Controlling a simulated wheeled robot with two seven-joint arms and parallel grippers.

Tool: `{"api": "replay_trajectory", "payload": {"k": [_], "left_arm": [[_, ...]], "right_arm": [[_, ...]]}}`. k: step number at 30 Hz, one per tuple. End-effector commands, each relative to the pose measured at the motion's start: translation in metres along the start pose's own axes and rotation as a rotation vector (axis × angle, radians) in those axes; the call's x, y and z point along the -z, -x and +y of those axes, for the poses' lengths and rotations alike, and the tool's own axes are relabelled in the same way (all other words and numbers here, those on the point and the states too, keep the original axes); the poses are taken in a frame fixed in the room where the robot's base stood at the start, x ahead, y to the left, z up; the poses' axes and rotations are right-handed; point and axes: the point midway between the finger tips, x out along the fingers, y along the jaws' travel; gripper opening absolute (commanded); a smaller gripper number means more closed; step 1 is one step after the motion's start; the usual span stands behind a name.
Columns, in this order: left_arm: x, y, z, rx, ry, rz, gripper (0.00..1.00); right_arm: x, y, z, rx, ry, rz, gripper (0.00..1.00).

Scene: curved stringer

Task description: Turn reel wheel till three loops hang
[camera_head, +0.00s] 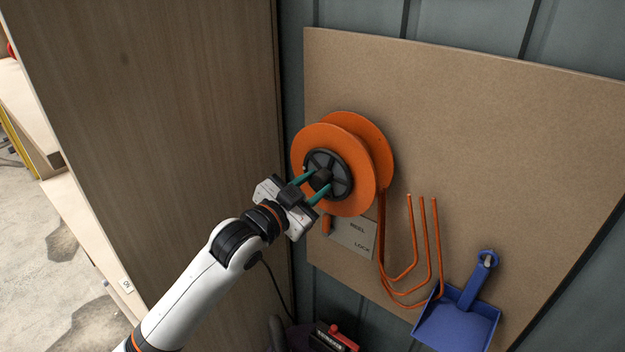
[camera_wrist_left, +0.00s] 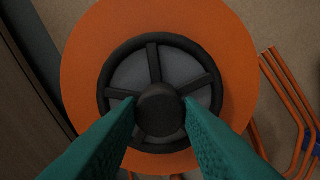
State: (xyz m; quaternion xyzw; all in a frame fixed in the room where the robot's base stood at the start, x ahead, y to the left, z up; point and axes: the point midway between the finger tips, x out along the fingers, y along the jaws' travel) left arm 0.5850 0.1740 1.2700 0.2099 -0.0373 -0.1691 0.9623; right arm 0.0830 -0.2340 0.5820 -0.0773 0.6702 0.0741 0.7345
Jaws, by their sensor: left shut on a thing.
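The orange reel (camera_head: 353,143) is mounted on a brown board, with a black spoked reel wheel (camera_head: 343,181) on its front. My left gripper (camera_head: 318,182) has its teal fingers on either side of the wheel's dark central hub, shut on it. In the left wrist view the hub (camera_wrist_left: 158,112) sits between the two fingertips, with the spokes around it. Orange cord (camera_head: 381,235) runs down from the reel's right side. It bends below into nested loops (camera_head: 412,275) whose three right-hand strands rise to separate upper ends. My right gripper is not in view.
A grey plate (camera_head: 354,238) marked "REEL LOCK" is below the reel, with an orange lever (camera_head: 326,225) at its left. A blue dustpan (camera_head: 458,322) is at the lower right, close to the loops. A wooden panel (camera_head: 190,110) stands left of the board.

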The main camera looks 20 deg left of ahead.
Motion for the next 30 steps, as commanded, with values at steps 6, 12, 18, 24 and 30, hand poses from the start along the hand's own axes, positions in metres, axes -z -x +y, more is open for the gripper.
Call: {"api": "replay_trajectory", "payload": {"k": [6,12,18,24,30], "left_arm": [[0.0012,0.0,-0.0008,0.002,0.098,0.006,0.09],[0.0017,0.0,-0.0012,0.003,0.139,0.005,0.09],[0.0021,0.0,-0.0015,0.003,0.148,0.005,0.09],[0.0023,0.0,-0.0017,0.003,0.147,0.005,0.09],[0.0019,0.0001,-0.0013,0.002,0.146,0.004,0.54]], "right_arm": [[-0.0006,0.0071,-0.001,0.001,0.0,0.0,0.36],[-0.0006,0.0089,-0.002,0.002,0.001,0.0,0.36],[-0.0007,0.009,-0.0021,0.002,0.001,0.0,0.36],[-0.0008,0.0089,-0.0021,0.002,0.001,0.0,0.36],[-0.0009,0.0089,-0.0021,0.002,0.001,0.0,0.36]]}}
